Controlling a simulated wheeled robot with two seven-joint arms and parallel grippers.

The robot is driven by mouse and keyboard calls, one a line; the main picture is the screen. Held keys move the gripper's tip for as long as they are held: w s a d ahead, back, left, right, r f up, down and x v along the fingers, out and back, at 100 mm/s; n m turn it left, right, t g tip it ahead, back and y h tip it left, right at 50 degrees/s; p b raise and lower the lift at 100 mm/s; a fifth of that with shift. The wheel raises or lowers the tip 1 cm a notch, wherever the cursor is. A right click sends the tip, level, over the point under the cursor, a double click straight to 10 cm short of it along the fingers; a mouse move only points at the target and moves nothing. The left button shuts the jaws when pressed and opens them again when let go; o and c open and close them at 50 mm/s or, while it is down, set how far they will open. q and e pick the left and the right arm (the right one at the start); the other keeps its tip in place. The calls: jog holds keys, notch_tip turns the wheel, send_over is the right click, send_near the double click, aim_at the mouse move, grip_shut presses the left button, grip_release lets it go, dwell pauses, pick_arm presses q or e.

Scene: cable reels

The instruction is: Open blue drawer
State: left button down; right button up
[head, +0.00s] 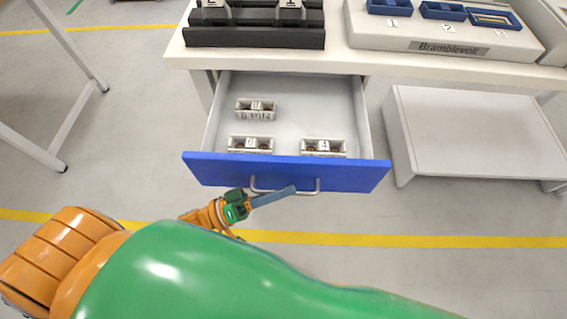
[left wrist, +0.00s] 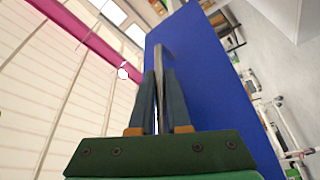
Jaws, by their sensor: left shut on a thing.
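The blue drawer (head: 220,170) is pulled out from under the white table, and its grey inside shows in the head view. Its blue front also fills the middle of the left wrist view (left wrist: 215,80). A grey bar handle (head: 306,188) is on the front. My left gripper (head: 290,191) is at the handle, and in the left wrist view its two fingers (left wrist: 159,85) are shut on the handle, one on each side of it. My right gripper is not in view.
Inside the drawer are three small light boxes (head: 256,111) with labels. The white table (head: 350,62) above bears a black rack (head: 255,38) and a Bramblevolt stand (head: 450,48) with blue trays. A white low platform (head: 470,130) stands at the right.

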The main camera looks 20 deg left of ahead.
pick_arm(q)
jog(key=shift+s+d, duration=0.25)
jog(key=shift+s, duration=0.7)
jog(key=c, duration=0.9)
grip_release()
jog(key=b+v, duration=0.1)
jog(key=v, duration=0.6)
jog(key=shift+s+a, duration=0.1)
